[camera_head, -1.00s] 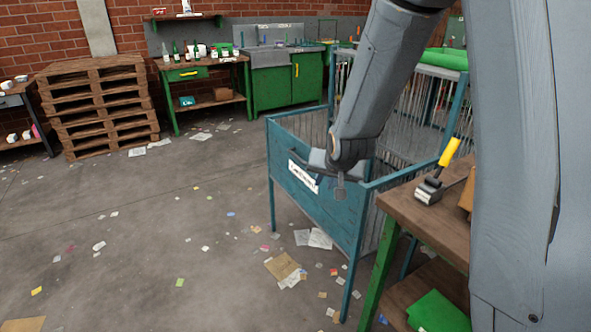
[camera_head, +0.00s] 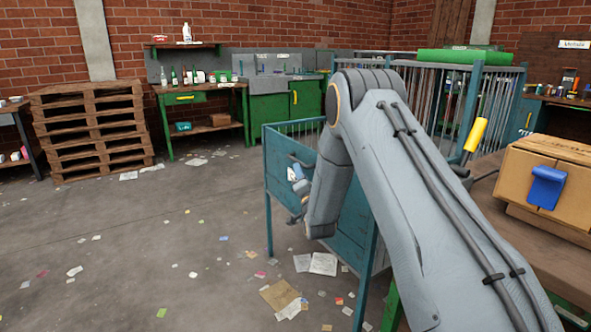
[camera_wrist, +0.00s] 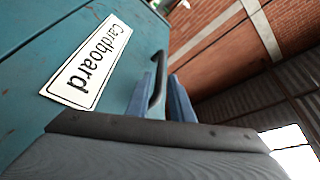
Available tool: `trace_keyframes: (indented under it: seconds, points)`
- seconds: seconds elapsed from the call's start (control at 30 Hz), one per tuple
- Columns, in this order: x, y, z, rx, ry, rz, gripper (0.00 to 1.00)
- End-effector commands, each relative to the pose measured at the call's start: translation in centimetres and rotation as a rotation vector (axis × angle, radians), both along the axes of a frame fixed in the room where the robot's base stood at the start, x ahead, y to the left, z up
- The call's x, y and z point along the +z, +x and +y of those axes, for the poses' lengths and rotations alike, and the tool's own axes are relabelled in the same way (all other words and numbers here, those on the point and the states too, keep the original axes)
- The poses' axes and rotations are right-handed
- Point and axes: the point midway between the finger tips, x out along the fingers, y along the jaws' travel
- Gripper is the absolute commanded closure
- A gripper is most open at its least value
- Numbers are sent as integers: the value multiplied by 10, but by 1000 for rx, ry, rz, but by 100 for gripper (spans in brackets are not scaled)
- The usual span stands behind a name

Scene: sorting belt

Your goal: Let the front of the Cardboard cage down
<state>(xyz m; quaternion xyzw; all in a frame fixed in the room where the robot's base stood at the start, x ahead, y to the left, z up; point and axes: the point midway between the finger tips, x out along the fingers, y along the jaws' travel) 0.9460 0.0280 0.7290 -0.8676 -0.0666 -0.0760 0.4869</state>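The Cardboard cage (camera_head: 274,185) is a blue-green cage with a solid front panel and barred sides. The front stands upright. In the wrist view its panel (camera_wrist: 120,22) fills the upper left, with the white "Cardboard" label (camera_wrist: 88,62). A dark bar handle (camera_wrist: 157,82) sticks out from the panel and also shows in the head view (camera_head: 301,162). My gripper (camera_wrist: 160,98) is at the handle, with one blue finger on each side of it. I cannot tell whether the fingers press on it. In the head view my arm hides much of the front.
Pallets (camera_head: 90,130) and a green bench (camera_head: 203,90) stand at the back. The floor left of the cage is open, with scattered paper.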

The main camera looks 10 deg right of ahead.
Motion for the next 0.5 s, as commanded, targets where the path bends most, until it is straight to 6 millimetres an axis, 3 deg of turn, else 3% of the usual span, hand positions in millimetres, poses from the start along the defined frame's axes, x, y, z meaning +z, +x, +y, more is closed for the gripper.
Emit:
trace_keyframes:
  seconds: [0.27, 0.5]
  points:
    - [1, 10, 0, 2, 10, -17, 80]
    - [8, 45, 2, 2, 10, -17, 80]
